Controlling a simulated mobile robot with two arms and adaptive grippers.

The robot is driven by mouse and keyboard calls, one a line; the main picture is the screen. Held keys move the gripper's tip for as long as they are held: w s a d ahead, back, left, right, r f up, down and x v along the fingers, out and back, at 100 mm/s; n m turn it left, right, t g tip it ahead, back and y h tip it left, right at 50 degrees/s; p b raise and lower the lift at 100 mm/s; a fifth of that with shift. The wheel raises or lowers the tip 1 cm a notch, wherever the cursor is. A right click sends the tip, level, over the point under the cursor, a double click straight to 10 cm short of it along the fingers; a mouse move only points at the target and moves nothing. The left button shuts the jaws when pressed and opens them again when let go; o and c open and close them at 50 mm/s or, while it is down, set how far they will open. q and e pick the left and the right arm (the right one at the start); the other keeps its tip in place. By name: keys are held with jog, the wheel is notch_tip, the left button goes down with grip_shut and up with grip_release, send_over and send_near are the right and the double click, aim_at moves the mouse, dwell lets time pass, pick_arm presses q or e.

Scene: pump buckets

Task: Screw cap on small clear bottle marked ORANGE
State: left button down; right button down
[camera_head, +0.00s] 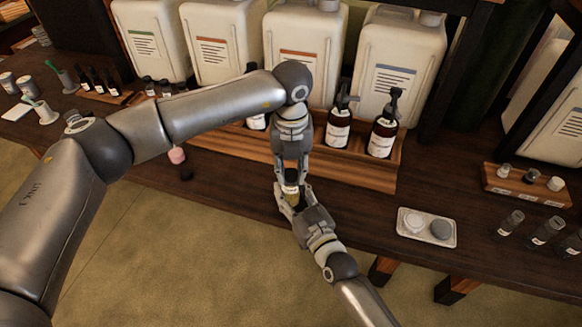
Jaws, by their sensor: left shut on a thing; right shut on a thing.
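A small bottle (291,190) with a pale label stands between my two grippers near the front edge of the dark wooden counter. Its label is too small to read. My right gripper (292,200) comes from below and is shut around the bottle's body. My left gripper (291,168) points down from above and is shut on a dark cap (291,175) at the bottle's top. The fingers hide much of both, and I cannot tell how far the cap sits on the neck.
A wooden tray with brown pump bottles (383,137) stands behind, before large white canisters (305,50). At right are a pale tray (427,240) with two round items, a wooden block (525,187) with small caps, and several small clear bottles (511,222). The counter between is clear.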

pick_arm(q)
jog(key=m, duration=1.9)
jog(key=c, duration=1.1)
grip_release()
notch_tip(320, 180, up, 12)
jog(key=shift+f, duration=0.1)
